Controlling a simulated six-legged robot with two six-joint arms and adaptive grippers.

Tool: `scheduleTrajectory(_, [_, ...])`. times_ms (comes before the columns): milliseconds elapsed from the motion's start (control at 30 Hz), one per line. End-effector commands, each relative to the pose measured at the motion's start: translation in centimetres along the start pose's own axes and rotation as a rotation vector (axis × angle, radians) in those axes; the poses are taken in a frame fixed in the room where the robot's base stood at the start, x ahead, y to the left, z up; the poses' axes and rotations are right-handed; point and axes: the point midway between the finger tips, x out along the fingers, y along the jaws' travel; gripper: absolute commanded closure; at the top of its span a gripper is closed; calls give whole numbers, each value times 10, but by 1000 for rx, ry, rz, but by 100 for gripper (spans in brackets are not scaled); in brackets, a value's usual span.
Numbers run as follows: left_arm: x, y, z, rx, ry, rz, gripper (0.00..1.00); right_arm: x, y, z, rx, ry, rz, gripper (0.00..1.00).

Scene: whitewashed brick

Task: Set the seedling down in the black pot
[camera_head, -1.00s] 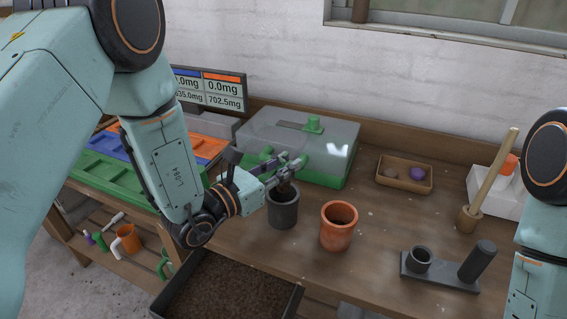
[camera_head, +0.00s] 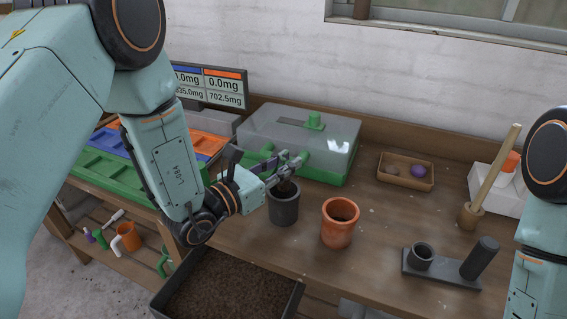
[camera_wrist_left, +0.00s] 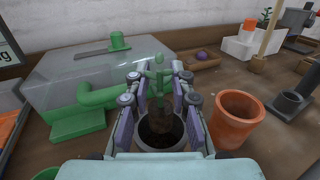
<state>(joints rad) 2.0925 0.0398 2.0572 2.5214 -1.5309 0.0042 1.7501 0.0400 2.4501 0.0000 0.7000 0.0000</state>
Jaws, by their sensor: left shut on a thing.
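The black pot (camera_head: 283,210) stands upright on the wooden bench, left of the orange pot (camera_head: 339,226). My left gripper (camera_head: 287,166) is above the black pot, its fingers shut on the seedling. In the left wrist view the green seedling (camera_wrist_left: 157,76) stands upright between the fingers (camera_wrist_left: 160,96), with its dark root plug below. The plug lies over the mouth of the black pot (camera_wrist_left: 141,144); its lower end is at or just inside the rim, but I cannot tell how deep. My right gripper is out of view.
A clear-lidded green propagator box (camera_head: 300,140) stands close behind the gripper. A wooden tray (camera_head: 405,172), a dark dibber stand (camera_head: 440,270) and a wooden-handled tool (camera_head: 487,185) are to the right. A soil tray (camera_head: 205,312) is in front.

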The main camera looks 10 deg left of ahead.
Motion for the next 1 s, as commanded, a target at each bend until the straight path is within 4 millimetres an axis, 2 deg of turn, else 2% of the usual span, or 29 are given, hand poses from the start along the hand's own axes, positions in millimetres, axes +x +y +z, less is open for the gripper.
scheduleTrajectory(1000, [0, 0, -18, 0, 0, 0, 100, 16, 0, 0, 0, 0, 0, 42])
